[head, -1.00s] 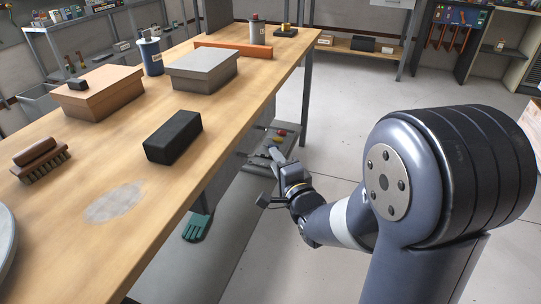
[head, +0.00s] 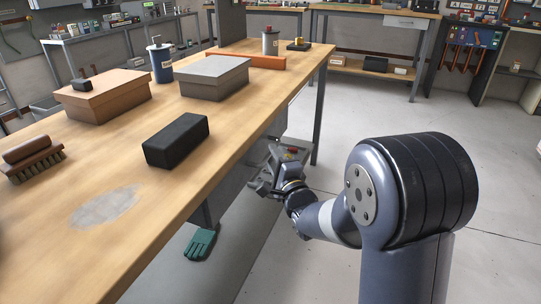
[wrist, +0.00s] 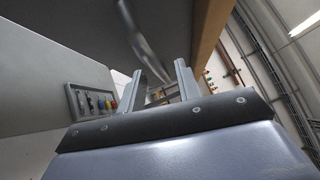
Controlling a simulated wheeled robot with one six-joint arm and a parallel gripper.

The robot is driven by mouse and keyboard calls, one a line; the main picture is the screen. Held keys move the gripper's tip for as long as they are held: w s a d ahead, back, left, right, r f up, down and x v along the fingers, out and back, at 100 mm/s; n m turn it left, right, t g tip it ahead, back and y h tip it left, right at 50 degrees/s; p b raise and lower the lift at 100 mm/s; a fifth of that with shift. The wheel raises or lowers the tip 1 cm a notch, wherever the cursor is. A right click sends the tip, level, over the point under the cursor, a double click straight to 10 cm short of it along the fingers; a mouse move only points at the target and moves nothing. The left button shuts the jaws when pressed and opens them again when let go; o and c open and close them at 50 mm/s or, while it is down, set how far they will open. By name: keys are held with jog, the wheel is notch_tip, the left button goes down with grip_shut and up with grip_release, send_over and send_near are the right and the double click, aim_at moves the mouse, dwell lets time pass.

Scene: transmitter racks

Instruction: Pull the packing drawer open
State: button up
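My gripper (head: 268,180) is below the right edge of the wooden table, beside the grey drawer unit (head: 232,183). In the wrist view my gripper (wrist: 160,68) shows two upright fingers with a gap between them, so it is open. A blurred metal bar handle (wrist: 135,28) crosses a dark grey surface (wrist: 85,25) and runs down toward the gap between the fingers. I cannot tell whether a finger touches it. The drawer front is mostly hidden by the tabletop and my arm in the head view, so how far the drawer is out is unclear.
A grey panel or tray with small coloured items (wrist: 95,104) is left of the fingers. The tabletop (head: 240,135) carries boxes, a black block (head: 176,140) and a brush (head: 32,160). A green glove (head: 200,243) lies below the table. The floor at right is clear.

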jog(key=shift+x, duration=1.25)
grip_shut()
